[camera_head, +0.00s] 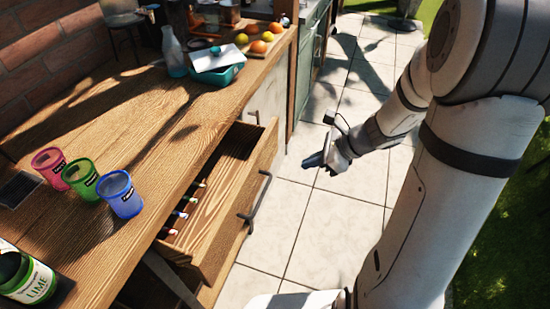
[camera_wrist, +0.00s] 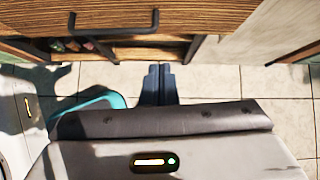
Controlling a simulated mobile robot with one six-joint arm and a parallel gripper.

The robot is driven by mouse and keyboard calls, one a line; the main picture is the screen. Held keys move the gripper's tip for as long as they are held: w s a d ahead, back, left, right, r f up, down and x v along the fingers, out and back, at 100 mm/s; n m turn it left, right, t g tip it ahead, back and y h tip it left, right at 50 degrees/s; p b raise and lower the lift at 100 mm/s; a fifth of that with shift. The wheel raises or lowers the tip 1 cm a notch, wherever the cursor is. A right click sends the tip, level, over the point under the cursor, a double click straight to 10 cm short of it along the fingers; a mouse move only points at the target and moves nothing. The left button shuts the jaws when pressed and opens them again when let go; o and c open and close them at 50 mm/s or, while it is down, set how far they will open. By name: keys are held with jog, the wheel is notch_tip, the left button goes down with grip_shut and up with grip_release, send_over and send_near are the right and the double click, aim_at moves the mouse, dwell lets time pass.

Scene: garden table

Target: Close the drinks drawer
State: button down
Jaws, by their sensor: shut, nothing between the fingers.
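The drinks drawer (camera_head: 258,163) is wooden and stands pulled out from under the table top. It has a dark bar handle (camera_head: 256,203) on its front. Several small items with coloured ends lie inside it. In the wrist view the drawer front (camera_wrist: 100,52) and its handle (camera_wrist: 113,29) are at the upper left. My gripper (camera_head: 310,160) is to the right of the drawer front, apart from it, over the paving. Its dark fingers (camera_wrist: 158,84) are together and empty, and they do not touch the handle.
On the wooden table top (camera_head: 100,115) stand pink (camera_head: 50,170), green (camera_head: 82,180) and blue (camera_head: 121,195) cups. A lime bottle (camera_head: 25,275) is at the lower left. A bottle (camera_head: 173,50), a teal container (camera_head: 217,74) and fruit are at the back. Tiled floor (camera_head: 290,225) in front is clear.

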jog(key=w+a+f+m+b, duration=0.1)
jog(key=w+a+f, duration=0.4)
jog(key=a+f, duration=0.3)
jog(key=shift+a, duration=0.9)
